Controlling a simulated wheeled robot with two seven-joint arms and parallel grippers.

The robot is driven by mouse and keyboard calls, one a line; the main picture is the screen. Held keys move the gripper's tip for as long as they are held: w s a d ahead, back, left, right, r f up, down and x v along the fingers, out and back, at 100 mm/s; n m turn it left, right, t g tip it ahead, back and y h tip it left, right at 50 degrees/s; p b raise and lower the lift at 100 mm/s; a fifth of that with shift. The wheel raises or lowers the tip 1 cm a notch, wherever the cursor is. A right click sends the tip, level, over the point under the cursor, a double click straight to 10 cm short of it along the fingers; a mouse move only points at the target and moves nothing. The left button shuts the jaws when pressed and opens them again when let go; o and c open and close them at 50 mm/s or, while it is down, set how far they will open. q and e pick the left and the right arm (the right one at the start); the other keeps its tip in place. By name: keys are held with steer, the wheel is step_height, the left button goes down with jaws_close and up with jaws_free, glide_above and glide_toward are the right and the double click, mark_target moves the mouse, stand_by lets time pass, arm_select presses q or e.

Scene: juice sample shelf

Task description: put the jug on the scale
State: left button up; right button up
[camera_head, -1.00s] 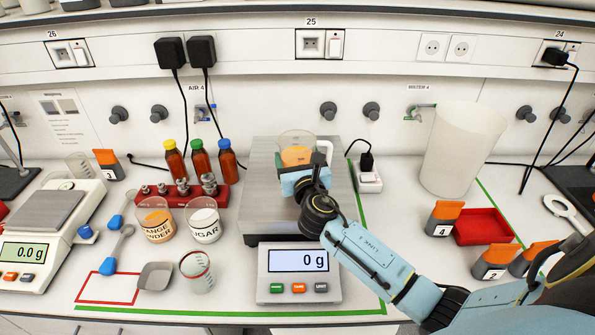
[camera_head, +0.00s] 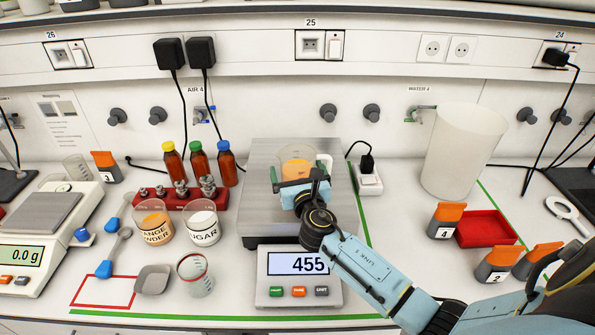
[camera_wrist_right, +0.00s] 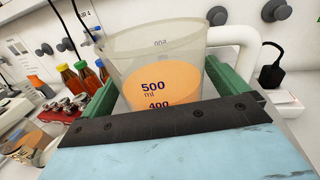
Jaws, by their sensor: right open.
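The clear jug (camera_head: 297,166) with orange juice stands upright on the metal pan (camera_head: 259,205) of the middle scale (camera_head: 258,290). My left gripper is out of view.
A red rack (camera_head: 180,196) with bottles behind it and two labelled beakers (camera_head: 203,222) stand left of the scale. A measuring cup (camera_head: 195,275) and a scoop (camera_head: 153,279) lie in front. A tall white container (camera_head: 460,150) and a red tray (camera_head: 487,229) are at the right.

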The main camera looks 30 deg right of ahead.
steer(key=shift+r, duration=0.15)
steer(key=v, duration=1.2)
